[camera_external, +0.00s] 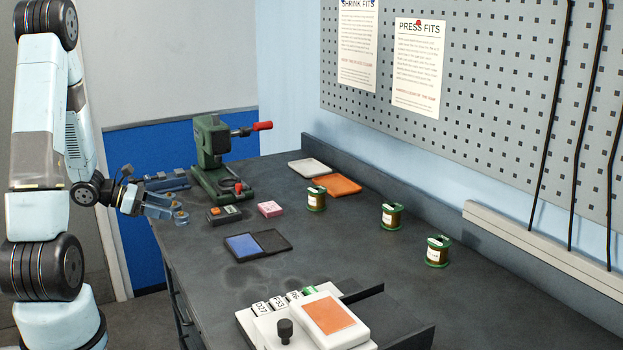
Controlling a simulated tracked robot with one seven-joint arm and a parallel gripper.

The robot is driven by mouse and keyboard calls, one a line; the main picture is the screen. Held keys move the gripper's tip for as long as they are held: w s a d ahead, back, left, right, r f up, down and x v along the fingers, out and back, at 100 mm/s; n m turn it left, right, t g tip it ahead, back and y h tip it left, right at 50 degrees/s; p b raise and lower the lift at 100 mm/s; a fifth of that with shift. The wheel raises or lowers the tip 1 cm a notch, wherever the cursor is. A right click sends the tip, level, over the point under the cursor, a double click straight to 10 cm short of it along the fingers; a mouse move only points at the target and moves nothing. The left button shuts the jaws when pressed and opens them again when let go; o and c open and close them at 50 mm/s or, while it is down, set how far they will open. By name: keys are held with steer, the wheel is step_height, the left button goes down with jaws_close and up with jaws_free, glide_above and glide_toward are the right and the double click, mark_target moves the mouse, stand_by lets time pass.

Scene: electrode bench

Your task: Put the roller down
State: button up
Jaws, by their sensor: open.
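My gripper (178,213) is at the left edge of the dark bench (330,240), with its light blue fingers pointing right. It is open, and its small fingertips are close to the bench edge. A green press (208,150) with a red-ended handle stands just behind and right of my gripper.
Several green-capped spools (392,215) stand farther right. White (309,168) and orange (337,185) trays lie behind. A white fixture (328,320) fills the front.

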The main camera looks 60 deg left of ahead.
mark_target(181, 214)
steer(key=shift+f+x, duration=0.15)
steer(key=shift+x, duration=1.3)
steer(key=shift+f+x, duration=0.15)
steer(key=shift+x, duration=1.35)
steer(key=shift+s+a, duration=0.1)
steer(key=shift+c, duration=0.4)
steer(key=c, duration=1.1)
steer(key=shift+c, duration=0.2)
steer(key=shift+r, duration=5.05)
